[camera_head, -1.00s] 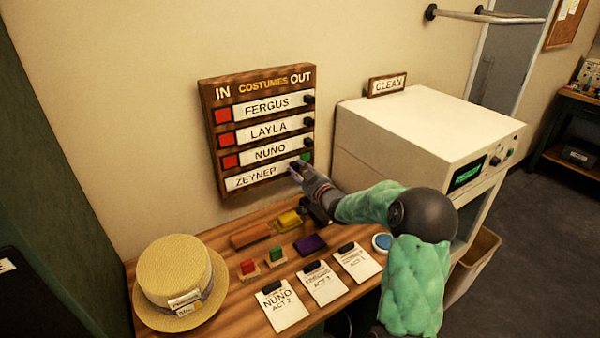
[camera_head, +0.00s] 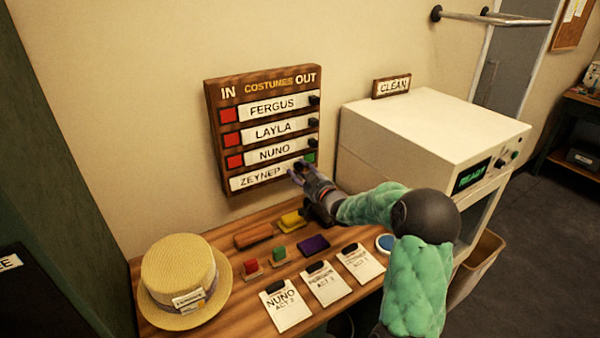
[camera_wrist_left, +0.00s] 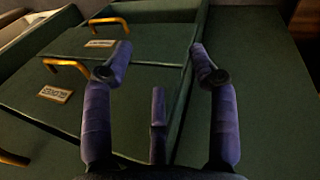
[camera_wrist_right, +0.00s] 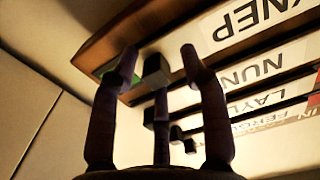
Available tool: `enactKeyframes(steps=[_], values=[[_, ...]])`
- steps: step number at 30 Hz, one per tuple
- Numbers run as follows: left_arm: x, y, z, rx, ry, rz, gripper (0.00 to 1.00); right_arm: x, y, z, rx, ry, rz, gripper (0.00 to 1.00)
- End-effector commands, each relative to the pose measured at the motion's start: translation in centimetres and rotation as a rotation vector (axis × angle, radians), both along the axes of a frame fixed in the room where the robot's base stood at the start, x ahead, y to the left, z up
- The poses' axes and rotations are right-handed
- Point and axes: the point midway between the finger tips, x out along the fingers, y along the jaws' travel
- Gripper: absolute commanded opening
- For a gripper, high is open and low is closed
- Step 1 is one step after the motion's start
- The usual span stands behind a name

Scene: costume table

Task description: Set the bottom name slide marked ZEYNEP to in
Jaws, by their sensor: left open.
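The wooden COSTUMES board (camera_head: 262,87) hangs on the wall, IN at left, OUT at right. The bottom white slide ZEYNEP (camera_head: 257,178) sits at the left end of its row, with a green patch (camera_head: 309,158) showing at its right. The three slides above sit to the right, with red patches at their left. My right gripper (camera_head: 297,173) is at the slide's right end. In the right wrist view a dark knob (camera_wrist_right: 157,70) stands between its spread fingertips, with gaps visible beside it. My left gripper (camera_wrist_left: 162,58) is open and empty over green drawers.
Below the board, the wooden table holds a straw hat (camera_head: 180,276), small colored blocks (camera_head: 278,252) and several cards (camera_head: 287,306). A white machine (camera_head: 425,135) reading READY stands right of the board. A CLEAN sign (camera_head: 391,86) is above it.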

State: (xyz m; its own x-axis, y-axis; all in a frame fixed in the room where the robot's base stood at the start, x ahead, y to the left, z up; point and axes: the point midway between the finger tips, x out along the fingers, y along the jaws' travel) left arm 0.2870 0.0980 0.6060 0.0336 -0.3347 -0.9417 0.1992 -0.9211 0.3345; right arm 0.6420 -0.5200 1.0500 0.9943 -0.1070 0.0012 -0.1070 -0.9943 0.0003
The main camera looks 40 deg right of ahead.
Motion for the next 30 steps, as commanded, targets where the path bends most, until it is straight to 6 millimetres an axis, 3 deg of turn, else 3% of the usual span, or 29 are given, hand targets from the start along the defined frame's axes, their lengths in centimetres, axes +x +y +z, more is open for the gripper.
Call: enactKeyframes(steps=[5,19,24,30], values=[[0.0,0.0,0.0,0.000,0.000,0.000,0.59,-1.7,0.1,0.1,-0.001,0.001,-0.003,0.45],[0.0,0.0,0.0,0.000,0.000,0.000,0.59,-9.8,1.4,0.2,-0.004,-0.003,0.002,0.45],[0.0,0.0,0.0,0.000,0.000,0.000,0.59,-11.3,1.6,0.2,-0.005,-0.002,0.004,0.45],[0.0,0.0,0.0,0.000,0.000,0.000,0.59,-11.7,1.8,0.2,-0.004,-0.003,0.006,0.45]])
